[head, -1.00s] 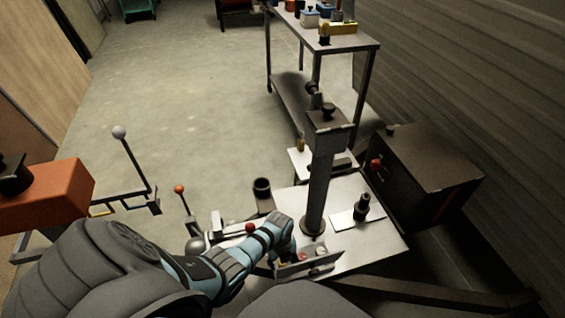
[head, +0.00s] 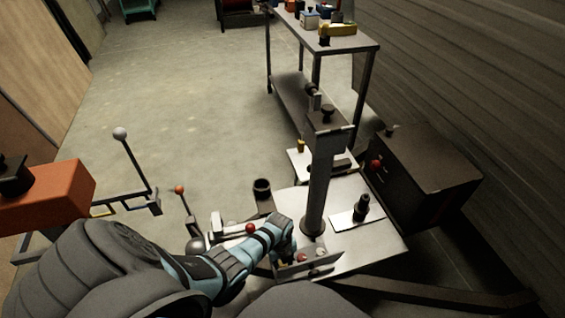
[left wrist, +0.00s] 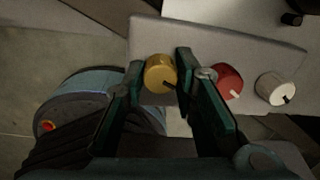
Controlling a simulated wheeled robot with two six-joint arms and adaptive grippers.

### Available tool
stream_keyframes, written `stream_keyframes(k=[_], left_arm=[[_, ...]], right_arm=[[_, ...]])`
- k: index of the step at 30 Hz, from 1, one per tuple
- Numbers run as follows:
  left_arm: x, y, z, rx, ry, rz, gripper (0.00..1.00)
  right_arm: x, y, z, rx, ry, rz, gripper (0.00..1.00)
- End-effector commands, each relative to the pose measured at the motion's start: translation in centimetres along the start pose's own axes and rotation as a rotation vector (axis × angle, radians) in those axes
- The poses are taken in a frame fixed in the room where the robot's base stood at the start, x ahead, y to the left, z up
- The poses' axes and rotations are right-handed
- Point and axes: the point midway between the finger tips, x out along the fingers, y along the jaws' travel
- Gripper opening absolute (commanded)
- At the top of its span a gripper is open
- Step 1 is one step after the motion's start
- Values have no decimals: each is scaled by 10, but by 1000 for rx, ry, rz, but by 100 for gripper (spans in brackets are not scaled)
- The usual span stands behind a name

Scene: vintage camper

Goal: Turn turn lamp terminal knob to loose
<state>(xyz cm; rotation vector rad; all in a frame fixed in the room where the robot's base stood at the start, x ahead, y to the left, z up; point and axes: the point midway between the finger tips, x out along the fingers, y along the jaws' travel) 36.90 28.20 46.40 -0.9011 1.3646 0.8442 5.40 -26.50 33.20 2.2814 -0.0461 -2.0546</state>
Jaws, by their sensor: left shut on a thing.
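In the left wrist view, three round knobs stand in a row on a grey metal plate (left wrist: 230,42): a yellow knob (left wrist: 158,72), a red knob (left wrist: 229,80) and a white knob (left wrist: 272,88). No label is readable. My left gripper (left wrist: 160,75) has its two dark green fingers shut on the yellow knob, one on each side. The right finger is close beside the red knob. In the head view my left gripper (head: 284,260) is at the front plate, mostly hiding the yellow knob. My right gripper is not in view.
A dark upright post (head: 317,185) rises just behind the plate. Levers with a red ball (head: 250,228) and an orange ball (head: 179,189) stand to the left. A dark box (head: 425,175) is at right. A metal shelf table (head: 345,44) stands behind, with open floor left of it.

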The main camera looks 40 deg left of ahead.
Motion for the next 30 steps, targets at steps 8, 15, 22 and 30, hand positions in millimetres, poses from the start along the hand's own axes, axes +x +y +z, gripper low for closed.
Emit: stream_keyframes(k=[8, 15, 22, 30], left_arm=[[-2, 0, -1, -206, -7, 1, 0], [-1, 0, -1, -433, -18, 0, 0], [-1, 0, -1, -652, -26, 0, 0], [-1, 0, -1, -907, -38, 0, 0]], right_arm=[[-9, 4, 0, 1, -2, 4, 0], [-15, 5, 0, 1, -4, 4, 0], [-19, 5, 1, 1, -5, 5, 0], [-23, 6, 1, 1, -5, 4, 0]])
